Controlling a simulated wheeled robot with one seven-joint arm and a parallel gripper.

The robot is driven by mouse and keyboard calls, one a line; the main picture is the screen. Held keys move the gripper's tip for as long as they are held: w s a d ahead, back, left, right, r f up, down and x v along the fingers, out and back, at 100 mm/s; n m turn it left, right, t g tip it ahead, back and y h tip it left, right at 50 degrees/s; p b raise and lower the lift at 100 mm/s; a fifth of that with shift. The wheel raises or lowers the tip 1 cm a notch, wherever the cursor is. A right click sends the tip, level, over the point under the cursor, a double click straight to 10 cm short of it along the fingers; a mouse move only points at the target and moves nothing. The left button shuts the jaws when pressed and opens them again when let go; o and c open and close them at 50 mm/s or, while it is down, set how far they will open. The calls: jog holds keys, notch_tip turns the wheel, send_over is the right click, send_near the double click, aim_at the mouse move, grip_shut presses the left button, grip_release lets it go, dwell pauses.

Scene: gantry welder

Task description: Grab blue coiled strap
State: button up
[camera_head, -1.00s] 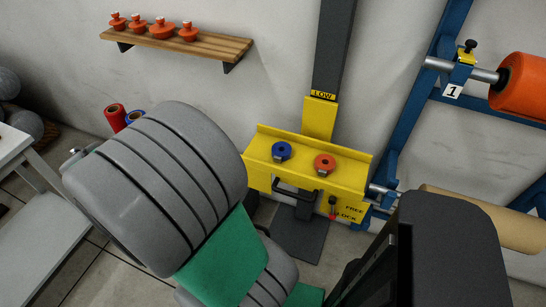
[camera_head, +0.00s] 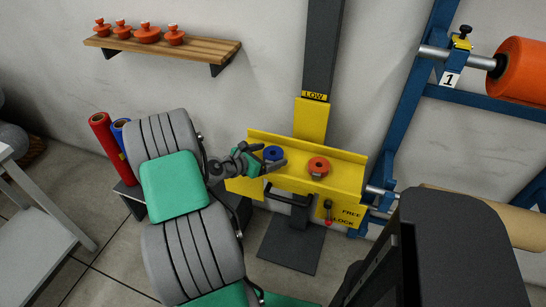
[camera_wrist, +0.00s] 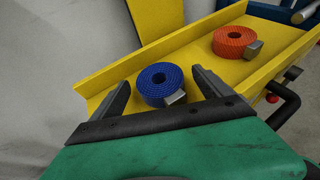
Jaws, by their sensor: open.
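The blue coiled strap (camera_head: 273,152) lies flat on the yellow tray (camera_head: 345,179) of the gantry, near its left end. In the wrist view the blue strap (camera_wrist: 160,82) shows its round coil, centre hole and metal buckle. My gripper (camera_head: 270,163) is open at the tray's left part. In the wrist view its two fingers (camera_wrist: 162,95) stand on either side of the blue strap, with gaps between them and the coil; the strap is not gripped. The buckle lies on the side nearer the right finger.
An orange coiled strap (camera_head: 318,166) lies to the right on the same tray; it also shows in the wrist view (camera_wrist: 235,42). The yellow post (camera_head: 311,118) rises behind the tray. A dark handle (camera_head: 287,197) juts from the tray's front. A wooden shelf (camera_head: 190,46) hangs at upper left.

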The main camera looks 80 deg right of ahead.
jog(key=shift+c, duration=0.2)
jog(key=c, duration=1.6)
